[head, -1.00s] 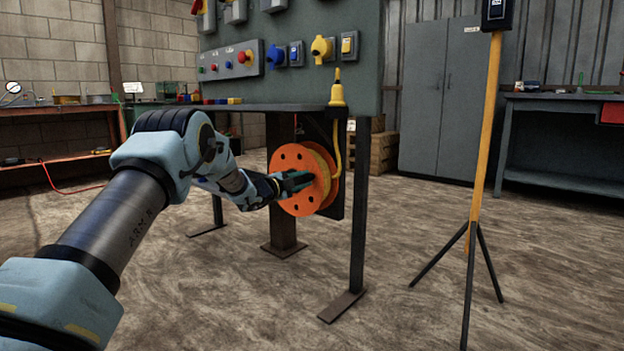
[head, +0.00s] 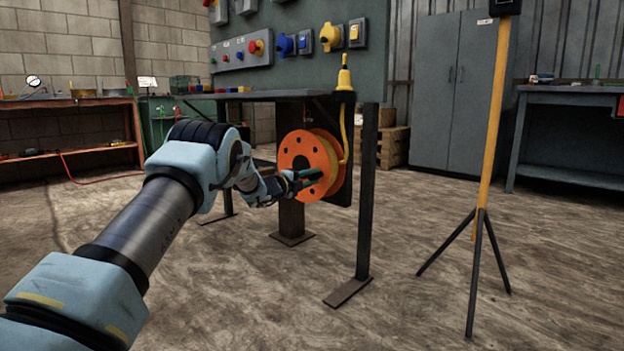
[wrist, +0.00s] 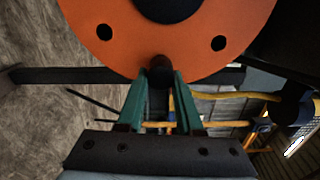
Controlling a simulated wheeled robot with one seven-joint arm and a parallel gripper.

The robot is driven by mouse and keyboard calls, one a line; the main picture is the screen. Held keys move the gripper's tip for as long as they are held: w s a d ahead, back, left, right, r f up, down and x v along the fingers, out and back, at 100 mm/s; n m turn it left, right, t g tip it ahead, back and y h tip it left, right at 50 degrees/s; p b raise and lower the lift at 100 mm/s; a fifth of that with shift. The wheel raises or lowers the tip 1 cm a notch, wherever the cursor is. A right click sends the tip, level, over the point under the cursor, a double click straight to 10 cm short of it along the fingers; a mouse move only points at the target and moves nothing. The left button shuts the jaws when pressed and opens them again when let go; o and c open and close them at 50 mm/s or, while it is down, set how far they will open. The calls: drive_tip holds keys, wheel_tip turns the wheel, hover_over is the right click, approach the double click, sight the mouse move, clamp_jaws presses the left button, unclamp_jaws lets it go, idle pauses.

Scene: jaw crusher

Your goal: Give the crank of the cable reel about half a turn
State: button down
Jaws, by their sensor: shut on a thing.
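The cable reel (head: 299,149) has an orange flange with round holes and yellow cable, and hangs under the grey panel's shelf. In the wrist view, its orange flange (wrist: 103,27) fills the top, with a dark hub at its centre. The dark crank handle (wrist: 160,64) sticks out near the flange's rim, between the green fingers. My gripper (head: 309,174) is at the front of the reel, a little below its middle. In the wrist view, my gripper (wrist: 160,83) is shut on the crank handle. The handle is hidden in the head view.
A dark panel leg (head: 366,190) with a flat foot stands right of the reel. A yellow pole on a black tripod (head: 481,215) stands further right. A yellow plug (head: 344,82) hangs above the reel. The floor in front is clear.

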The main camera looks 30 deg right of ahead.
drive_tip(key=c, duration=0.6)
unclamp_jaws()
drive_tip(key=shift+o, duration=0.2)
drive_tip(key=shift+a+r+p, duration=0.1)
drive_tip(key=shift+a+p, duration=0.2)
drive_tip(key=shift+a, duration=0.2)
drive_tip(key=p+v, duration=0.3)
drive_tip(key=v, duration=0.6)
drive_tip(key=shift+s+a+p, duration=0.2)
drive_tip(key=shift+a+p, duration=0.15)
drive_tip(key=shift+p, duration=0.05)
